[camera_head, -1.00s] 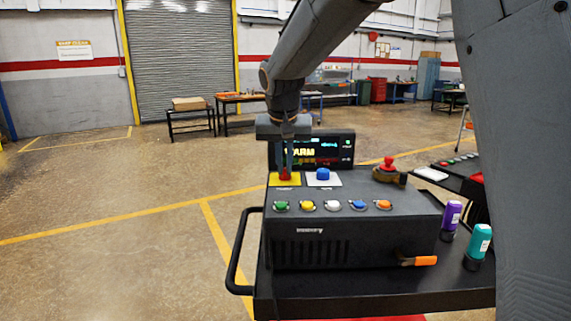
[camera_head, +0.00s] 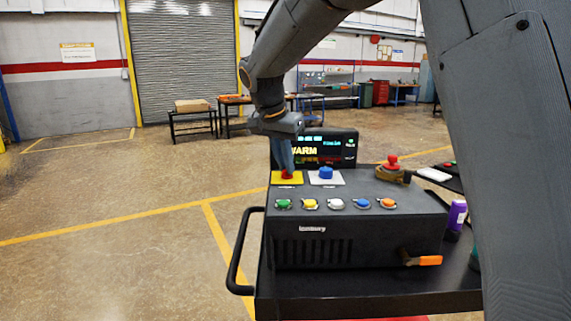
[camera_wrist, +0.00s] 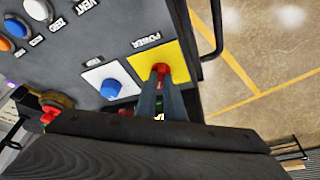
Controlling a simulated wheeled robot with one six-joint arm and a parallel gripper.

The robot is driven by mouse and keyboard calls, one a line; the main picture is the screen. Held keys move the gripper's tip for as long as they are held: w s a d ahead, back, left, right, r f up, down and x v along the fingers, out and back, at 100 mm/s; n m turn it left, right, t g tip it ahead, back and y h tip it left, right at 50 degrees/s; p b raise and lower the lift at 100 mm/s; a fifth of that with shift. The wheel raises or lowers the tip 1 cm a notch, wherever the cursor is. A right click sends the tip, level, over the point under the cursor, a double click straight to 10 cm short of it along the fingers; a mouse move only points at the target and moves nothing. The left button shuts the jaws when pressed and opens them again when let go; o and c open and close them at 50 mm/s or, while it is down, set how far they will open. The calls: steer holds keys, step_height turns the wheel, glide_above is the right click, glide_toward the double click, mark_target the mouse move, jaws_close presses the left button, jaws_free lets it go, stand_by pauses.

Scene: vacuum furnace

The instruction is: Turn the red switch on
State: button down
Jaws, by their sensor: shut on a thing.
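The red switch (camera_head: 287,174) sits on a yellow plate (camera_head: 276,178) at the back left of the dark control box (camera_head: 340,245). In the wrist view the red switch (camera_wrist: 161,69) shows between my fingertips, on the yellow plate (camera_wrist: 178,60) marked POWER. My gripper (camera_head: 286,169) reaches down from above and is shut on the red switch; the wrist view also shows my gripper (camera_wrist: 161,80). The fingers hide part of the switch, and its exact turn angle is hard to tell.
A blue knob (camera_head: 325,173) on a white plate is just right of the switch. A display (camera_head: 325,148) reading WARM stands behind. A purple bottle (camera_head: 457,214) stands at right.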

steer(key=c, duration=1.9)
jaws_free()
steer(key=shift+o, duration=0.2)
steer(key=b+v, duration=0.2)
steer(key=v, duration=0.6)
